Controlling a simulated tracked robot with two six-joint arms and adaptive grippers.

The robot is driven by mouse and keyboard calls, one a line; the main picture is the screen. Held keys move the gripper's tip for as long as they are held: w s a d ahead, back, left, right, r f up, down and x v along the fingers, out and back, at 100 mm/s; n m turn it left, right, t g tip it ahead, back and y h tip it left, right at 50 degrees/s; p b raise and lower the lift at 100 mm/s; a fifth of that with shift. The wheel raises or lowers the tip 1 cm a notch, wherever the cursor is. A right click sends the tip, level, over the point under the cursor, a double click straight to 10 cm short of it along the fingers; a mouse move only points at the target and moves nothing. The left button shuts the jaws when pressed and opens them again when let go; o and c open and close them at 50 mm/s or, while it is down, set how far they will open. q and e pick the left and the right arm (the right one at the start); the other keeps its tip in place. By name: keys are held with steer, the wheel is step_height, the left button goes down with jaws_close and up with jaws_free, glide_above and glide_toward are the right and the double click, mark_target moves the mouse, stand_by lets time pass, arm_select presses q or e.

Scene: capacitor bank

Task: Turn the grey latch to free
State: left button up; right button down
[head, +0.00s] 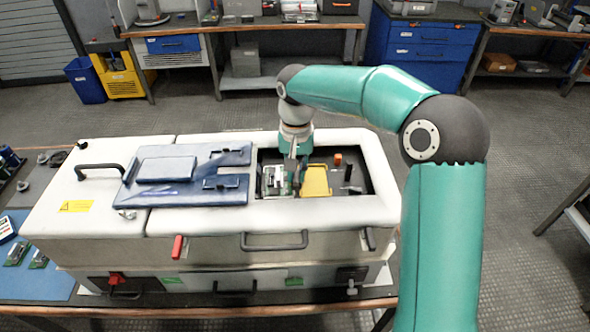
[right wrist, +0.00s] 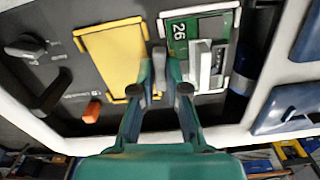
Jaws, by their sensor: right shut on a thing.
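My right gripper (head: 296,178) reaches down into the open recess of the white cabinet. In the right wrist view its fingertips (right wrist: 160,78) are closed on the grey latch (right wrist: 159,64). The latch stands between the yellow plate (right wrist: 112,56) and the green card marked 26 (right wrist: 180,28). Most of the latch is hidden between the fingers, so its exact angle is hard to tell. The yellow plate (head: 316,181) and the green card (head: 270,188) also show in the head view. My left gripper is not in view.
Right of the yellow plate in the head view are an orange button (head: 337,159) and a black handle (head: 348,173). A blue panel (head: 170,188) lies on the white cabinet (head: 90,215), left of the recess. The recess rim surrounds my gripper closely.

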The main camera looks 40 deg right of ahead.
mark_target(295, 174)
steer(key=shift+w+r+n, duration=0.2)
steer(key=shift+n, duration=0.4)
steer(key=c, duration=1.2)
jaws_free()
steer(key=shift+c, duration=0.2)
steer(key=shift+o, duration=0.3)
steer(key=shift+f, duration=0.15)
steer(key=shift+s, duration=0.1)
step_height(295, 174, up, 12)
steer(key=shift+f, duration=0.1)
